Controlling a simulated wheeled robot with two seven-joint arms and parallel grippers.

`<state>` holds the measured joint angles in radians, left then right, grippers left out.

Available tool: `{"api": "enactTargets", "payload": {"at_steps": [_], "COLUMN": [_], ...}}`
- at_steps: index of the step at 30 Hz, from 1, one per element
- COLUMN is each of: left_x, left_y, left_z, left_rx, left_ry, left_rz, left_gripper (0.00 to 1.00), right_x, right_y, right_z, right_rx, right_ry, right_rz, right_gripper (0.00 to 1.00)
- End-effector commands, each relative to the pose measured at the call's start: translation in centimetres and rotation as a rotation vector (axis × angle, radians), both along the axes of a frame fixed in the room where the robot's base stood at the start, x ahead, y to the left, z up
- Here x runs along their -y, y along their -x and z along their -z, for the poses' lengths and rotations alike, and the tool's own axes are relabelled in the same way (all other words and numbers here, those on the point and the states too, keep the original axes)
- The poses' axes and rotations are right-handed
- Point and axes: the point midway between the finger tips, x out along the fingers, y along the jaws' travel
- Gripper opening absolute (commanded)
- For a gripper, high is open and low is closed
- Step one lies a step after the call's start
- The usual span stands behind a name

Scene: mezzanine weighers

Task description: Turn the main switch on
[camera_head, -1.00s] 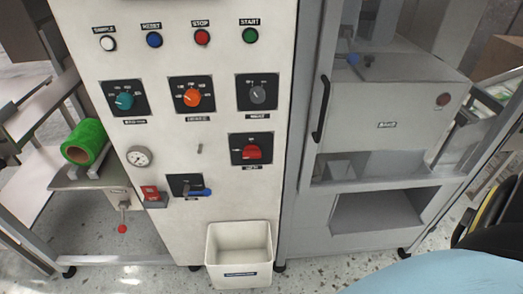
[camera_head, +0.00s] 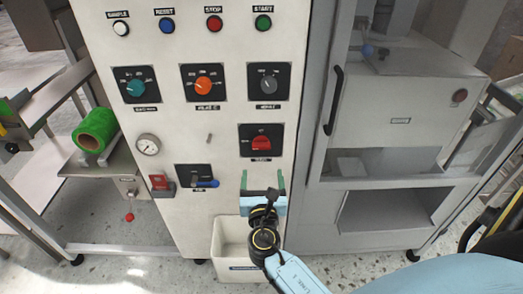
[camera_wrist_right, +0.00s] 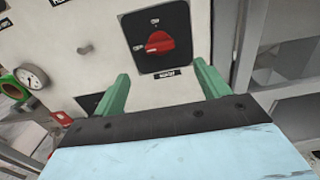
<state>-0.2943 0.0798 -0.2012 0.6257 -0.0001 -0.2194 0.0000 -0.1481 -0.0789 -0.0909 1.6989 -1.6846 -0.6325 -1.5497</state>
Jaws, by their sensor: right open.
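The main switch (camera_head: 261,142) is a red rotary knob on a black square plate at the lower right of the white control panel. In the right wrist view the red knob (camera_wrist_right: 159,43) is ahead of the fingers, its handle lying roughly sideways; the label under it is too small to read surely. My right gripper (camera_head: 263,181) is open and empty, with green fingers apart, just below the switch plate in the head view. It also shows at the bottom of the right wrist view (camera_wrist_right: 160,85), not touching the knob. My left gripper is not in view.
Three other dials, teal (camera_head: 136,88), orange (camera_head: 203,84) and grey (camera_head: 268,85), sit above. A blue-handled lever (camera_head: 207,183) and gauge (camera_head: 148,145) are to the left. A white bin (camera_head: 229,238) stands below; a cabinet handle (camera_head: 333,100) sticks out at right.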

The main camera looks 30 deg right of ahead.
Motion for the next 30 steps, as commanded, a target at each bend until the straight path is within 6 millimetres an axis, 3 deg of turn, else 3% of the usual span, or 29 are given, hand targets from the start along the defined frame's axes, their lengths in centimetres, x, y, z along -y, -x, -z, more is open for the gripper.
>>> {"api": "enactTargets", "payload": {"at_steps": [9,15,21,30], "left_x": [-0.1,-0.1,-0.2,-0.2], "left_y": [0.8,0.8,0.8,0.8], "left_z": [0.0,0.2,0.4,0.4], "left_rx": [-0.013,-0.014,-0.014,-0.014], "left_ry": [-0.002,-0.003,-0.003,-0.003], "left_rz": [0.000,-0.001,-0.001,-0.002], "left_gripper": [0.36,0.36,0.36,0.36], "right_x": [3.5,5.2,6.0,6.1], "right_y": [-5.8,-8.6,-9.8,-10.0], "right_z": [-0.1,0.0,0.1,0.1], "right_rx": [0.002,0.001,0.000,0.000], "right_ry": [-0.003,-0.003,-0.005,-0.006], "right_rz": [-0.001,-0.001,-0.003,-0.003], "right_gripper": [0.75,0.75,0.75,0.75]}}
